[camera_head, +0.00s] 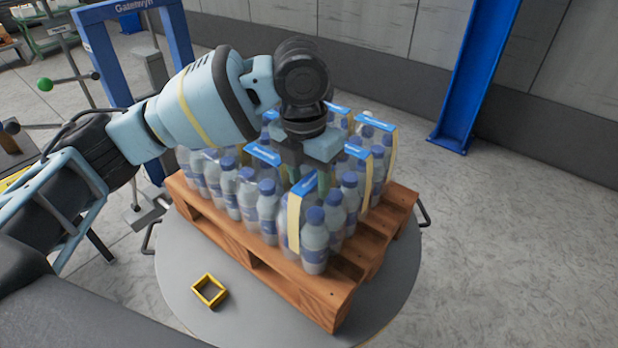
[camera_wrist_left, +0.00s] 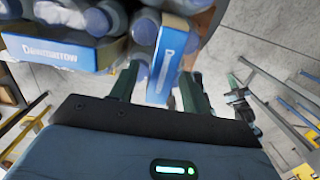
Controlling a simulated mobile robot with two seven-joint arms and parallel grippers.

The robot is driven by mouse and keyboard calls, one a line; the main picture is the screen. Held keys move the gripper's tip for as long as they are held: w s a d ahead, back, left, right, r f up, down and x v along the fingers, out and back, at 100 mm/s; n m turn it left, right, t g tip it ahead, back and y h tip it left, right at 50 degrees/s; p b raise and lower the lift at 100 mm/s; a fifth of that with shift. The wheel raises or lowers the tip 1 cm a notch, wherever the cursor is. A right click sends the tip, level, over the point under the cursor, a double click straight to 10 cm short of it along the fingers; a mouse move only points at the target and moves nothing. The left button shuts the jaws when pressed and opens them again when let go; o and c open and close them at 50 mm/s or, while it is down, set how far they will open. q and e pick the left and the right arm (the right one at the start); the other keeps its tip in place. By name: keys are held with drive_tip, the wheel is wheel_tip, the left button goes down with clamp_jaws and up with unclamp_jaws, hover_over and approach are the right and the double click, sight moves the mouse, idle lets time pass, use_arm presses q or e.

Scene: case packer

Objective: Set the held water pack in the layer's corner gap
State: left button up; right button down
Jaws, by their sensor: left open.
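Packs of clear water bottles with blue caps, yellowish straps and blue labels stand on a wooden pallet (camera_head: 262,272). The water pack (camera_head: 314,240) at the pallet's near corner sits upright, level with its neighbours. My left gripper (camera_head: 316,186) points down over this pack, with its fingers close to the blue top label. In the left wrist view the left gripper (camera_wrist_left: 160,85) is open, with one finger on each side of the blue label strip (camera_wrist_left: 172,52). The arm hides part of the packs behind. I cannot tell whether the fingers touch the pack. My right gripper is out of view.
The pallet rests on a round grey turntable (camera_head: 215,322) with a small yellow square frame (camera_head: 209,291) on it. A blue post (camera_head: 475,75) stands at the back right, and a blue frame (camera_head: 100,50) at the back left. The floor to the right is clear.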

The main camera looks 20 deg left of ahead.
use_arm(q)
wheel_tip(320, 180, up, 11)
drive_tip(key=shift+s+a+r, duration=0.15)
drive_tip(key=shift+s+a, duration=0.05)
drive_tip(key=shift+s, duration=0.1)
idle(0.5)
